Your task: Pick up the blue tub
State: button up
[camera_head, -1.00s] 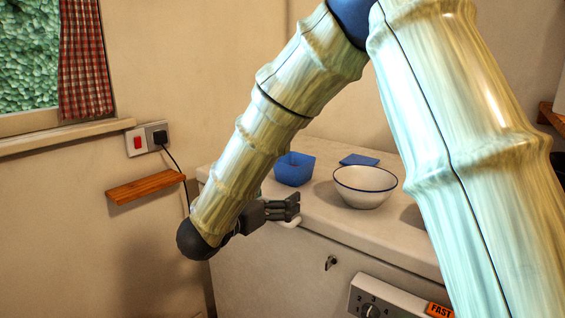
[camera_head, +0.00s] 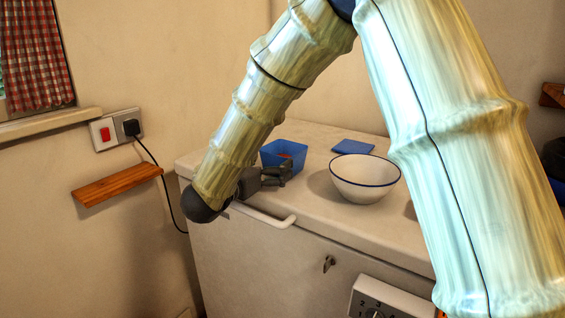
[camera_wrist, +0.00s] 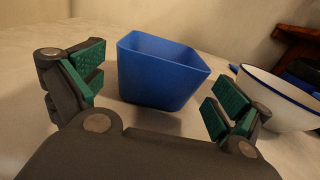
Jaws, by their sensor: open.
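The blue tub (camera_head: 285,153) stands upright on the white top of the chest, near its back left. In the wrist view the tub (camera_wrist: 160,75) is straight ahead, between and just beyond the fingertips. My gripper (camera_head: 283,172) is at the near side of the tub, low over the chest top. In the wrist view my gripper (camera_wrist: 152,95) is open, with its green-padded fingers spread on either side and nothing held. In the head view the gripper hides the lower front part of the tub.
A white bowl with a blue rim (camera_head: 364,180) stands right of the tub. It also shows in the wrist view (camera_wrist: 275,98). A flat blue item (camera_head: 353,146) lies behind. The chest top (camera_head: 310,215) has a handle (camera_head: 265,217) on its front edge.

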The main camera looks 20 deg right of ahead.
aim_at(293, 148)
jog(key=x, duration=0.4)
jog(key=shift+d+r, duration=0.1)
jog(key=shift+r, duration=0.15)
jog(key=shift+w+d+f, duration=0.1)
jog(key=shift+w+d, duration=0.15)
jog(key=shift+d, duration=0.1)
jog(key=c, duration=0.7)
jog(key=shift+c, duration=0.6)
jog(key=shift+s, duration=0.1)
